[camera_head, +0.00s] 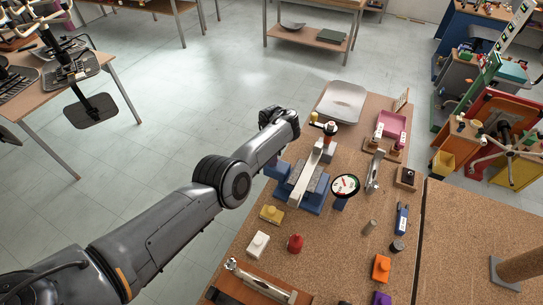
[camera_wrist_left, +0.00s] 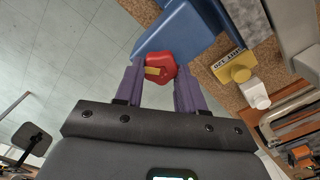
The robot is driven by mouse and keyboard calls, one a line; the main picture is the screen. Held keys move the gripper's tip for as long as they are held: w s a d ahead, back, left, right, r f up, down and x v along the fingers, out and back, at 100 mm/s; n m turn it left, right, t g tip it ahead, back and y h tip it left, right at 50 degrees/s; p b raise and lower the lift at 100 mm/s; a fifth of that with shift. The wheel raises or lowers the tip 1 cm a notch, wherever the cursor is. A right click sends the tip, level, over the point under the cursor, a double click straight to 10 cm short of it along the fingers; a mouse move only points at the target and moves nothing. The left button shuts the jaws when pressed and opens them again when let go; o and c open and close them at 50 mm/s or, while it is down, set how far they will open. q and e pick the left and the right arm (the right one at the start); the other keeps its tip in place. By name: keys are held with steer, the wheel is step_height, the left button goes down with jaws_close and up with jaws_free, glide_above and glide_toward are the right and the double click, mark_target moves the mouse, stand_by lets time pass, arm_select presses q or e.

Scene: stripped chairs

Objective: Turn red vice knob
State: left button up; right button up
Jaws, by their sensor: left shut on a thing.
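The red vice knob (camera_wrist_left: 159,66), with a yellow mark on its face, shows in the left wrist view at the end of the blue vice (camera_wrist_left: 182,33). My left gripper (camera_wrist_left: 160,80) has its two purple fingers on either side of the knob and is shut on it. In the head view, the blue and grey vice (camera_head: 313,203) stands at the left edge of the brown bench, beside my left wrist. The knob and fingertips are hidden there behind my arm. My right gripper is not in view.
A yellow block (camera_head: 271,214), a white block (camera_head: 258,244) and a red piece (camera_head: 295,243) stand on the bench in front of the vice. A round gauge (camera_head: 345,185) is to its right. A grey tray (camera_head: 342,102) lies behind. Open floor is left of the bench.

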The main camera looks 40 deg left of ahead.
arm_select(q)
steer(key=o, duration=0.7)
steer(key=shift+d, duration=0.2)
steer(key=o, duration=0.3)
steer(key=shift+d, duration=0.1)
steer(key=shift+o, duration=0.2)
step_height(320, 180, up, 11)
steer(key=p, duration=0.2)
steer(key=shift+f, duration=0.1)
